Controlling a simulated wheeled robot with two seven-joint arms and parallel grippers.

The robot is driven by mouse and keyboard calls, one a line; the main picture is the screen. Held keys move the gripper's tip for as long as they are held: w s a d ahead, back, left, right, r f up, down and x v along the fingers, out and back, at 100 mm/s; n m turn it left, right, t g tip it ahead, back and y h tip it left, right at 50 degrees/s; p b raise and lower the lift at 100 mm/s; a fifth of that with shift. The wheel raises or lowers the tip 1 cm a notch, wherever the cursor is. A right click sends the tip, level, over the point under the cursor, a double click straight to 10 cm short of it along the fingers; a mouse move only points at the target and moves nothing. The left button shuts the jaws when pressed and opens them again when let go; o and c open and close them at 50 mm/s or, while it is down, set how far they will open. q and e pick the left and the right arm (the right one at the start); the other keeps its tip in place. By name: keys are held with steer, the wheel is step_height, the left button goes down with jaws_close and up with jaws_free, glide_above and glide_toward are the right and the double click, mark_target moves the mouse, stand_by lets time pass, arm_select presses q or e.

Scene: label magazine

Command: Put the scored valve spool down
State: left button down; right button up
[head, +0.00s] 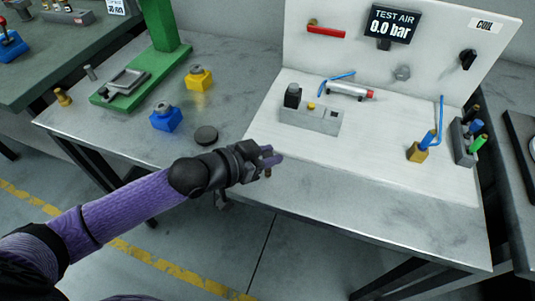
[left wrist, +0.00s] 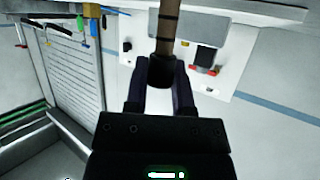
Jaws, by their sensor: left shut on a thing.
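My left gripper (head: 268,158) is over the front edge of the middle bench, beside the white board's near left corner. In the left wrist view its two fingers are closed around a brownish rod with dark bands and a black end (left wrist: 162,70), which I take for the valve spool. The rod sticks out beyond the fingertips. Scoring on it is too small to tell. In the head view the hand mostly hides the spool. My right gripper is in neither view.
A white base plate (head: 400,165) carries a grey valve block (head: 310,117), a cylinder (head: 345,90) and a yellow block (head: 417,152). A black puck (head: 206,135), blue block (head: 166,118), yellow block (head: 198,78) and green press (head: 130,85) stand left. Bare bench lies between.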

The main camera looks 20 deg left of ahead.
arm_select(q)
steer(key=shift+f, duration=0.1)
steer(key=shift+c, duration=2.3)
jaws_free()
steer(key=shift+s+a+r, duration=0.15)
steer(key=shift+r, duration=0.1)
steer(key=p+v, duration=0.5)
steer(key=v, duration=0.6)
steer(key=shift+s, duration=0.25)
steer(key=shift+a+r, duration=0.1)
